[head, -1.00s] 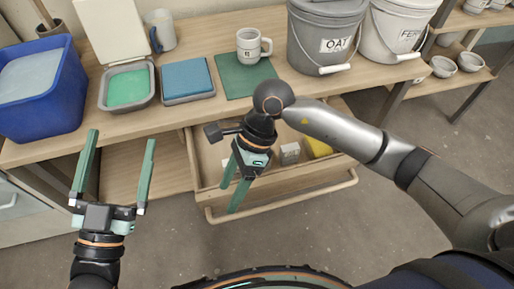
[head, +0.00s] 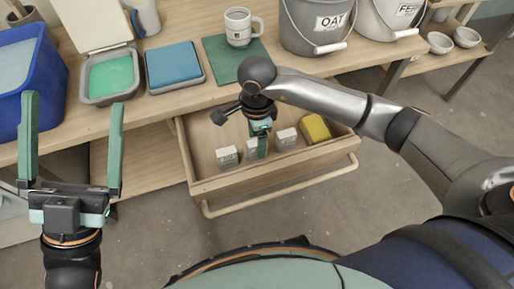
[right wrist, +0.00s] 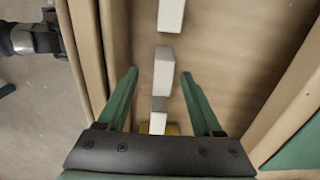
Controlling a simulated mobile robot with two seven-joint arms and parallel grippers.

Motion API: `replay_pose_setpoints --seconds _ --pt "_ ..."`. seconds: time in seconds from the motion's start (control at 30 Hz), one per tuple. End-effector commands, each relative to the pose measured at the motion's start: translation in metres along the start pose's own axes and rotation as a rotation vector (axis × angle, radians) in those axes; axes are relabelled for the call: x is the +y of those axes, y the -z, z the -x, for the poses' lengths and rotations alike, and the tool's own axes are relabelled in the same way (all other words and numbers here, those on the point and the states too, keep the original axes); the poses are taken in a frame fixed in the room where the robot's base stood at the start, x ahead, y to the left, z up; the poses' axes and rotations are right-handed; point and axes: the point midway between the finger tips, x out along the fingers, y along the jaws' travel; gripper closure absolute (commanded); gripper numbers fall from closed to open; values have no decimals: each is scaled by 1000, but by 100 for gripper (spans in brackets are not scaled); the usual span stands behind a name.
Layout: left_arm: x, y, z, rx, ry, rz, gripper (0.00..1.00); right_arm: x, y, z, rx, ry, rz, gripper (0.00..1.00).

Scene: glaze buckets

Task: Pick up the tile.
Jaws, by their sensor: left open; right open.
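Three small pale blocks that look like tiles stand in a row in the open drawer: a left one (head: 227,157), a middle one (head: 251,149) partly hidden by my gripper, and a right one (head: 286,138). My right gripper (head: 262,149) points down into the drawer, open. In the right wrist view the middle tile (right wrist: 163,72) lies between the spread fingers (right wrist: 159,74), with gaps on both sides; I cannot tell how far below the tips it is. My left gripper (head: 73,102) is open and empty, in front of the table on the left.
A yellow sponge (head: 315,128) lies at the drawer's right end. The drawer (head: 205,187) has wooden walls close around the right gripper. On the table stand a blue bin (head: 25,95), a green tray (head: 110,75), a blue pad (head: 173,65), a mug (head: 238,27) and buckets (head: 308,22).

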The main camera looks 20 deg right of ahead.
Motion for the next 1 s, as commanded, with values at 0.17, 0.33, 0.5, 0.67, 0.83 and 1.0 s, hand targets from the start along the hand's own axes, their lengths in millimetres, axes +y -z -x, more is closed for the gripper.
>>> replay_pose_setpoints --seconds 0.17,0.33,0.5,0.67,0.83,1.0 --pt "2 14 2 71 -7 -15 0 -1 1 -21 -1 -4 -1 33" --pt "6 6 8 61 -8 1 0 -3 2 -46 -1 -3 -1 33" --pt "6 5 8 59 -7 7 0 -4 2 -51 -2 0 0 33" --pt "6 5 8 58 -7 7 0 -4 2 -51 -2 0 0 37" --pt "6 5 8 58 -7 7 0 -4 2 -51 -1 0 0 56" --pt "6 5 8 58 -7 6 0 -4 2 -51 -1 0 0 75"
